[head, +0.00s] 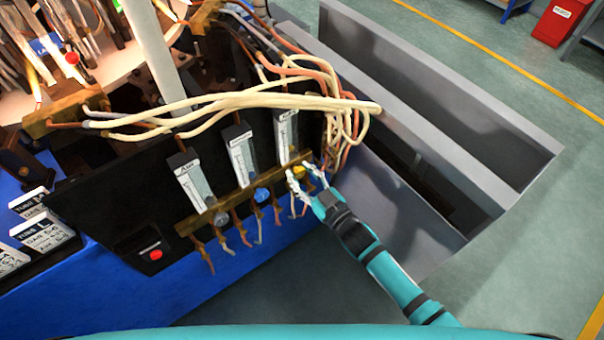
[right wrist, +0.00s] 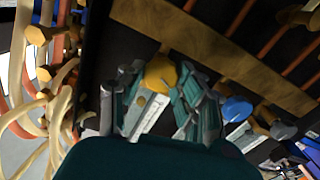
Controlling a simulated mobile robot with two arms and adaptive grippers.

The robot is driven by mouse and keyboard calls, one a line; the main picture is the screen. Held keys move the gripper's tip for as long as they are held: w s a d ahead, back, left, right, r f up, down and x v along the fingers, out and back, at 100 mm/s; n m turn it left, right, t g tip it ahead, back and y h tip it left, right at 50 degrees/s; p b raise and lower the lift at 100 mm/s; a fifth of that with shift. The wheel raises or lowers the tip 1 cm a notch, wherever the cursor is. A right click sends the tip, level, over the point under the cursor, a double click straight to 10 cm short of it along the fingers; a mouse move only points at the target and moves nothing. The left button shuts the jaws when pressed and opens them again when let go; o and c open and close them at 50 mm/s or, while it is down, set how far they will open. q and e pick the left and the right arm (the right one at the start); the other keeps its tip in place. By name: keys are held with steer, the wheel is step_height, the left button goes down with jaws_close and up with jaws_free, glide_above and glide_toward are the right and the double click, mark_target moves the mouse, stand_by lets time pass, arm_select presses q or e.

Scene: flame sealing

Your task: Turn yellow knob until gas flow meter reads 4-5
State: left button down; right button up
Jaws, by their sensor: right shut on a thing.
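The yellow knob (head: 299,171) sits at the right end of the brass bar on the black panel, below the rightmost flow meter (head: 286,132). My right gripper (head: 306,173) reaches it from the lower right and is shut on it. In the right wrist view the yellow knob (right wrist: 161,73) lies between the two fingers of my right gripper (right wrist: 160,88). Two more flow meters, a middle one (head: 241,158) and a left one (head: 191,180), stand beside it. Their readings are too small to tell. My left gripper is not in view.
A blue knob (head: 262,194) sits just left of the yellow one, with a dull knob (head: 221,218) further left. Cream hoses (head: 250,101) loop over the panel top and hang close to my right gripper. A red button (head: 156,255) is at the panel's lower left.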

steer(key=n, duration=0.6)
steer(key=shift+s+a+f+b, duration=0.1)
steer(key=shift+b, duration=0.25)
steer(key=n+b, duration=0.1)
steer(key=n, duration=0.5)
steer(key=shift+f, duration=0.1)
steer(key=shift+n, duration=0.3)
steer(key=o, duration=1.1)
steer(key=shift+o, duration=0.2)
steer(key=shift+s, duration=0.1)
steer(key=v, duration=1.2)
